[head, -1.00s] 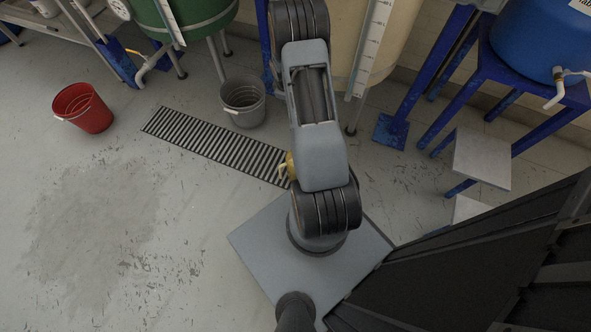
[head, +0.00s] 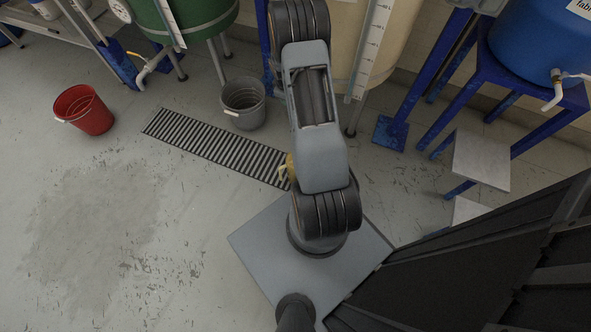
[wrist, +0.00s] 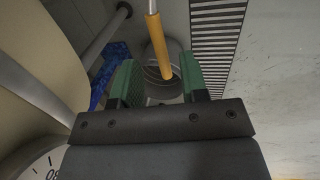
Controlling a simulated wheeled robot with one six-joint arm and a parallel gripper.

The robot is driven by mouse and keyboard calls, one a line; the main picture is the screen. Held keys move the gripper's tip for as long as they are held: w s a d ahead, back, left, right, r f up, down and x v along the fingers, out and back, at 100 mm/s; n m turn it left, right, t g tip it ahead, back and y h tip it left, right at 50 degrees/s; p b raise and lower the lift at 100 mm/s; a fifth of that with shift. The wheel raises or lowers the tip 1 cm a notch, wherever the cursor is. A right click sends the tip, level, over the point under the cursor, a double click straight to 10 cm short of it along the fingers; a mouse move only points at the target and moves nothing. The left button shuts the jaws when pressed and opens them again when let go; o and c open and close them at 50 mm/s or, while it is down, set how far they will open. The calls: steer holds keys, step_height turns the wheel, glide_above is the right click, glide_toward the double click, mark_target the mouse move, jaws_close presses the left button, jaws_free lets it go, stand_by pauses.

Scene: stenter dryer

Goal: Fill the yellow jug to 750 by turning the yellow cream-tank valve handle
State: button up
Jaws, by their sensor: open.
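The yellow valve handle (wrist: 160,48) is a rounded bar on a metal stem in the wrist view. Its lower end lies between the two green fingers of my gripper (wrist: 157,84), which are apart. I cannot tell whether either finger touches it. The cream tank (wrist: 35,60) curves along the left of the wrist view and also shows behind my arm in the head view (head: 345,40). In the head view my arm hides the gripper and the handle. A yellow object (head: 285,166), probably the jug, is mostly hidden behind my arm, and its fill level cannot be seen.
A grey bucket (head: 243,103) stands by the floor grate (head: 210,146), with a red bucket (head: 85,110) farther left. A green tank (head: 190,15) is at the back left. A blue tank (head: 540,45) on a blue stand is at right. The left floor is clear.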

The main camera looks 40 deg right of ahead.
step_height(320, 180, up, 12)
steer(key=s+a+p, duration=0.1)
steer(key=a+p, duration=0.1)
steer(key=p, duration=0.6)
steer(key=shift+a, duration=0.1)
step_height(320, 180, up, 14)
steer(key=s+a+p, duration=0.1)
steer(key=a+p, duration=0.1)
steer(key=p, duration=0.1)
steer(key=shift+s+a+f, duration=0.15)
steer(key=shift+a+f, duration=0.05)
